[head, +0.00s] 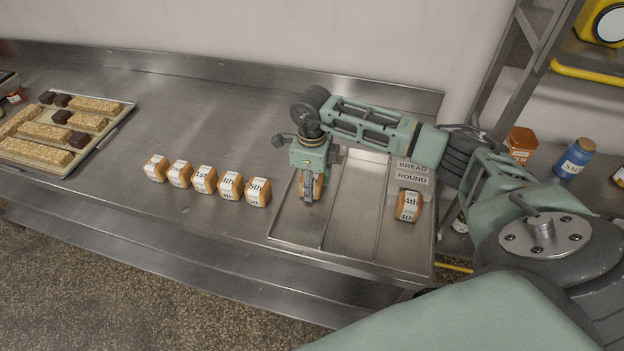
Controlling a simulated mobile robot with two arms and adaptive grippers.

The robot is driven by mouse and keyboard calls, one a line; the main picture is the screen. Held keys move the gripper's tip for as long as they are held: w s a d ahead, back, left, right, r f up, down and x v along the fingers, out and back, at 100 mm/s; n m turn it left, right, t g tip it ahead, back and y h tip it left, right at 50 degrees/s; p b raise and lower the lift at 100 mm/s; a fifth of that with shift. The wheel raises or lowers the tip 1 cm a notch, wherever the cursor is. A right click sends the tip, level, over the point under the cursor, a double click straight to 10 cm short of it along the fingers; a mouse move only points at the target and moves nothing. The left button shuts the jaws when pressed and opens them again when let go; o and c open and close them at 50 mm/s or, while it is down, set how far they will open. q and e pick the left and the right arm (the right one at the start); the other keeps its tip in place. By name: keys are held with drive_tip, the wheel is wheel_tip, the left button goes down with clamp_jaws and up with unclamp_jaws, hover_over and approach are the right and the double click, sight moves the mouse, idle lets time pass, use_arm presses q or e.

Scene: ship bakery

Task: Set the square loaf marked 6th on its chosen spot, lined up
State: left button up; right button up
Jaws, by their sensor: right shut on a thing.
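My right gripper (309,198) points down over the left compartment of the metal tray (343,235). It is shut on a small orange-brown loaf (320,186), mostly hidden behind the fingers. The marking on this loaf cannot be read. The loaf looks low in the compartment, but I cannot tell whether it touches the tray floor. A loaf marked 4th (408,206) sits in the right compartment, below the labels BREAD and ROUND (411,173). The middle compartment shows no loaf, though my arm covers part of its back. My left gripper is not in view.
Several labelled loaves (204,180) stand in a row on the steel counter (220,125), left of the tray. A tray of bars and dark cubes (122,108) lies at far left. A blue salt jar (576,158) and an orange-brown container (521,144) stand at right.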

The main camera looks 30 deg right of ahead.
drive_tip(key=shift+f, duration=0.1)
drive_tip(key=shift+f, duration=0.15)
drive_tip(key=o, duration=1.2)
drive_tip(key=shift+r, duration=0.35)
wheel_tip(320, 180, up, 10)
drive_tip(key=b, duration=0.3)
drive_tip(key=shift+r+b, duration=0.25)
drive_tip(key=shift+b, duration=0.05)
drive_tip(key=shift+r, duration=0.65)
